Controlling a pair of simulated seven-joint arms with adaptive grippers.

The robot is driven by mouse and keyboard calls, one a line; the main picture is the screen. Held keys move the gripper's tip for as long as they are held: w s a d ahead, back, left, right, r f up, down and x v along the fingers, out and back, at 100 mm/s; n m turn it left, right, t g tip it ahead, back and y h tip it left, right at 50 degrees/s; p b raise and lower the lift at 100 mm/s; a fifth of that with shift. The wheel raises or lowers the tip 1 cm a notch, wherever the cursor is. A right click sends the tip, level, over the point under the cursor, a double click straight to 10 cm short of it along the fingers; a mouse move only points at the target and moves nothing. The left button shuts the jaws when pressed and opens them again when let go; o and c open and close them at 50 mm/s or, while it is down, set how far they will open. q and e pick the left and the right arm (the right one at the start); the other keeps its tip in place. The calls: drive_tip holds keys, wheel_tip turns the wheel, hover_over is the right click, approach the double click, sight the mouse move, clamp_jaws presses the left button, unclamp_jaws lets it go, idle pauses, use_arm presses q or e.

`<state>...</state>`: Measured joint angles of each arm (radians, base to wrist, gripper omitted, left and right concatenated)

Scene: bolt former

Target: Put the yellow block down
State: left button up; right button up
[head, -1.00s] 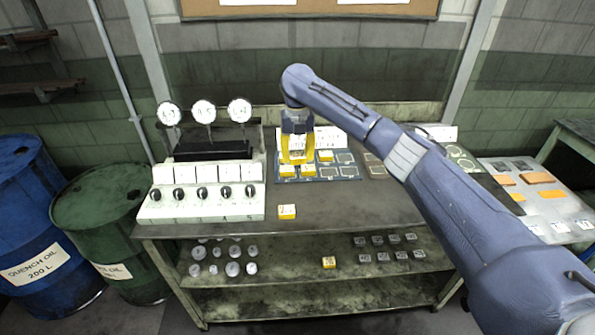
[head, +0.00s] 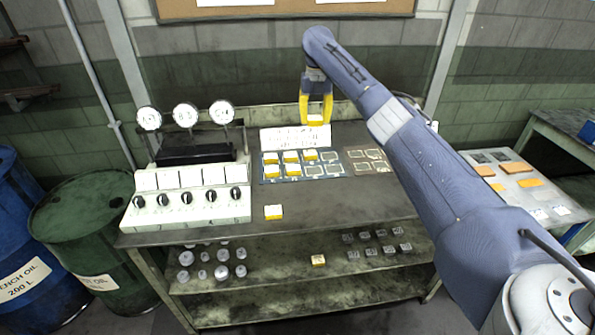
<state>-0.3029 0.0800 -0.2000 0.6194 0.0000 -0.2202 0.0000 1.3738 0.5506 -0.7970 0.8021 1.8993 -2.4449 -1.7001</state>
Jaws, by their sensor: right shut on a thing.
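My right gripper (head: 316,119) has yellow fingers and is shut on a yellow block (head: 315,118). It holds the block at the back of the bench, above or behind the upright white card; the height is hard to tell. The blue board (head: 334,172) lies in front of the card, with several yellow blocks (head: 291,157) in its left and middle slots and empty outlined slots on its right. One more yellow block (head: 273,212) sits on the bench front, and another (head: 318,261) is on the shelf below. My left gripper is out of view.
The white card (head: 290,138) stands behind the board. A control panel with knobs (head: 187,205) and gauges (head: 186,115) is at the left. A second outlined mat (head: 368,160) lies right of the board. The bench front right of the loose block is clear.

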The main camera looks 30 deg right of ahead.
sight(314, 171)
drive_tip(key=shift+w+d+f+n, duration=0.1)
drive_tip(key=shift+d+f+n, duration=0.2)
drive_tip(key=shift+f, duration=0.05)
wheel_tip(314, 171, down, 20)
drive_tip(key=shift+r, duration=0.2)
idle(0.3)
drive_tip(key=shift+f, duration=0.1)
drive_tip(key=o, duration=0.7)
drive_tip(key=shift+f, duration=0.1)
drive_tip(key=shift+o, duration=0.6)
wheel_tip(314, 171, up, 12)
drive_tip(key=shift+r, duration=0.2)
